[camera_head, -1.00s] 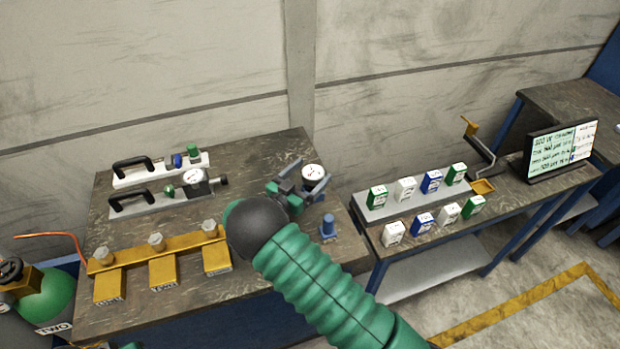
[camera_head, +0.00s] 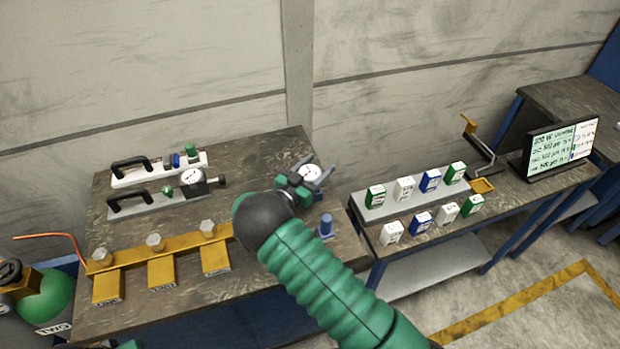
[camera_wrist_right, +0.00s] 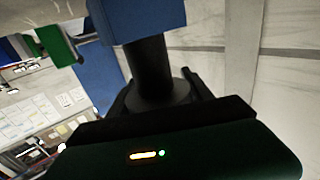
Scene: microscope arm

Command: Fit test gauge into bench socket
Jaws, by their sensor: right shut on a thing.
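The test gauge (camera_head: 309,173), with a round white dial, is at the right back part of the wooden bench (camera_head: 265,155). My right gripper (camera_head: 314,169) is shut on it, with a grey finger on either side of the dial. The gauge's lower part is hidden by the gripper. A blue upright fitting (camera_head: 325,228), possibly the bench socket, stands near the bench's right edge, apart from the gauge. In the right wrist view, a black cylinder (camera_wrist_right: 150,70) under a blue block (camera_wrist_right: 140,18) shows beyond the dark gripper body.
A yellow manifold (camera_head: 185,242) with hex bolts lies at the front left. Two handled plates, one carrying a second gauge (camera_head: 191,177), lie behind it. A lower bench at right holds several small boxes (camera_head: 375,197), a crank and a screen (camera_head: 562,150).

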